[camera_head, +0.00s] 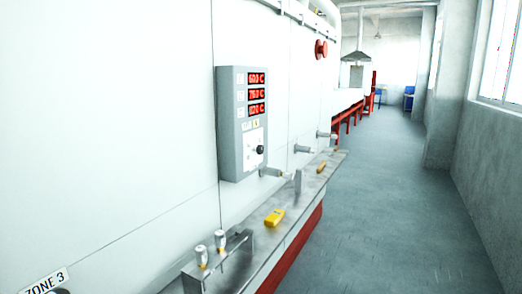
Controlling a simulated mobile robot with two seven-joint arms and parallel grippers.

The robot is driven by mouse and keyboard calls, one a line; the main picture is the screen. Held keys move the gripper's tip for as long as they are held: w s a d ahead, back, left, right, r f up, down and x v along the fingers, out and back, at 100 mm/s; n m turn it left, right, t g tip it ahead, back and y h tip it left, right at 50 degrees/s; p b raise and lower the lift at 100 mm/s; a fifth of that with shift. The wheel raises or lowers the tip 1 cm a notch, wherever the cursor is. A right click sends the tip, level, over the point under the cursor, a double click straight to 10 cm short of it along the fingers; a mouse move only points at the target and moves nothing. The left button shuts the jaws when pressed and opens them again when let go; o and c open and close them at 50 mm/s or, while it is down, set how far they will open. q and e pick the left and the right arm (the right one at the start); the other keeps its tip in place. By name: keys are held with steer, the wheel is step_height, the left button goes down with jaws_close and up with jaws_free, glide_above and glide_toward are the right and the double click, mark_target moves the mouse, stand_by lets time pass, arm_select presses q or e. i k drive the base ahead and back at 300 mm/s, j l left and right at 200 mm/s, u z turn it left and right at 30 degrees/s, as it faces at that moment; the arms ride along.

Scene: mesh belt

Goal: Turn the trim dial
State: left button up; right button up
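A grey control box (230,125) is mounted on the white wall left of the middle. Its front has several red digital readouts, one above the other. Below them is a light plate with a small black knob (260,150), which looks like the trim dial. The marks around the knob are too small to read. Neither of my grippers shows in the head view, and nothing is seen touching the knob.
A metal ledge (250,262) runs along the wall below the box. It holds a yellow handheld device (274,217) and a small rack with two light cylinders (220,241). Grey pegs (271,172) stick out above it. The floor aisle (390,220) on the right is clear.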

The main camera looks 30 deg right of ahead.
mark_target(260, 149)
steer(key=i+l+u, duration=0.15)
steer(key=l, duration=0.75)
steer(key=l+u, duration=0.2)
steer(key=l, duration=0.75)
steer(key=i+l, duration=0.1)
steer(key=l, duration=2.6)
steer(key=i+u, duration=0.05)
